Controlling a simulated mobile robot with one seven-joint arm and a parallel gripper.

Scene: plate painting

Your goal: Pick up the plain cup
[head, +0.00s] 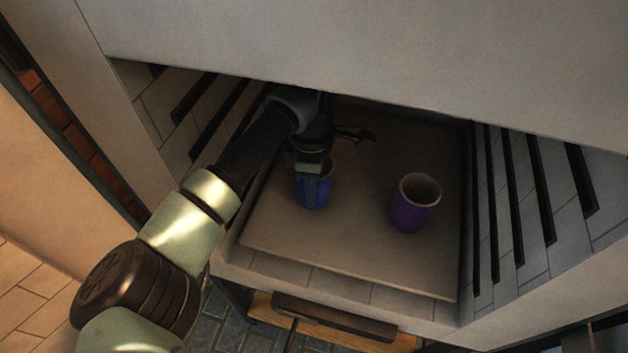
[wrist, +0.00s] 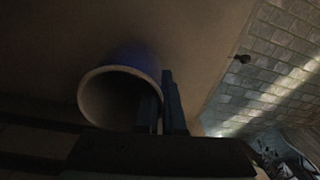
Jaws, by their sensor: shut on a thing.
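A blue cup (head: 313,193) is at the left of the shelf inside the kiln-like recess, upright, with my gripper (head: 314,178) over its near side. In the wrist view the cup (wrist: 118,72) shows its pale round rim and dark inside. My gripper (wrist: 162,103) is shut on the cup's wall, one finger inside the rim and one outside. Whether the cup touches the shelf is hard to tell. A purple cup (head: 411,212) stands upright to the right, apart from my gripper. I cannot tell from any marking which cup is the plain one.
The pale shelf board (head: 350,252) is bare in front of and between the cups. Slotted side walls (head: 525,205) close in on the right and left. The overhanging top edge (head: 400,105) limits room above. A dark handle-like bar (head: 335,318) lies below the opening.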

